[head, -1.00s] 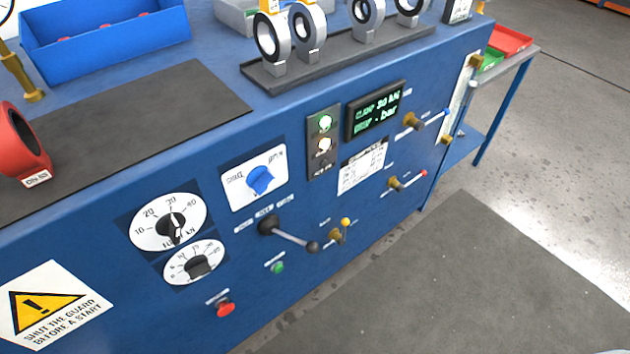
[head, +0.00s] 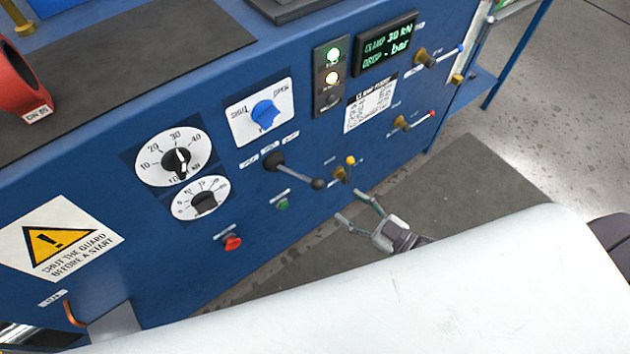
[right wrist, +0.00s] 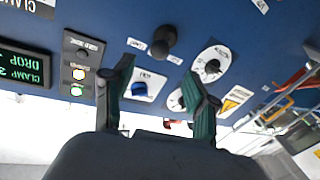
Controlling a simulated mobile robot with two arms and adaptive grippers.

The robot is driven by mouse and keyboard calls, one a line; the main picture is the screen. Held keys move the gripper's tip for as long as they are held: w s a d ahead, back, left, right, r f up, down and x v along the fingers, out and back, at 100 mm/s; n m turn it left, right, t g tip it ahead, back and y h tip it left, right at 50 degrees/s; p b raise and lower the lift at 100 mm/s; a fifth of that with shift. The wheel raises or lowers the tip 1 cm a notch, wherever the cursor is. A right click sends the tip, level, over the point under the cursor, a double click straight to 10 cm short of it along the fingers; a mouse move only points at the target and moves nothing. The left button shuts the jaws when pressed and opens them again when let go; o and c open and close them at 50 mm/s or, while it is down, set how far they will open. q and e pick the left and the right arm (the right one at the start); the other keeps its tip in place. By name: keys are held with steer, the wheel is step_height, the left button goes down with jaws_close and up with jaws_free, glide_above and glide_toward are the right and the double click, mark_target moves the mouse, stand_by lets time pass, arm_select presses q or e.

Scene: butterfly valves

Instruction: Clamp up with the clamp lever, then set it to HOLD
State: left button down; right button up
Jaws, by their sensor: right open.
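The clamp lever (head: 296,175) is on the front of the blue panel, under three small labels. Its black hub (head: 274,161) is at upper left and its rod slants down right to a dark ball. My right gripper (head: 352,208) is open and empty, below and right of the ball and apart from it. In the right wrist view, upside down, the lever's dark knob (right wrist: 167,37) shows beyond the gap between the open fingers (right wrist: 160,80). The label words are too small to read. My left gripper is not in view.
The display (head: 386,43) reads CLAMP 30 kN and DROP - bar. A yellow-tipped brass valve (head: 342,173) sits close right of the lever. A green button (head: 282,204), red button (head: 232,243), blue knob (head: 265,113) and two dials are nearby. Open floor lies to the right.

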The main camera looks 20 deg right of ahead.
mark_target(317, 184)
steer(key=p+x, duration=0.1)
steer(key=x, duration=0.9)
steer(key=shift+w+a, duration=0.1)
steer(key=shift+w, duration=0.1)
jaws_close()
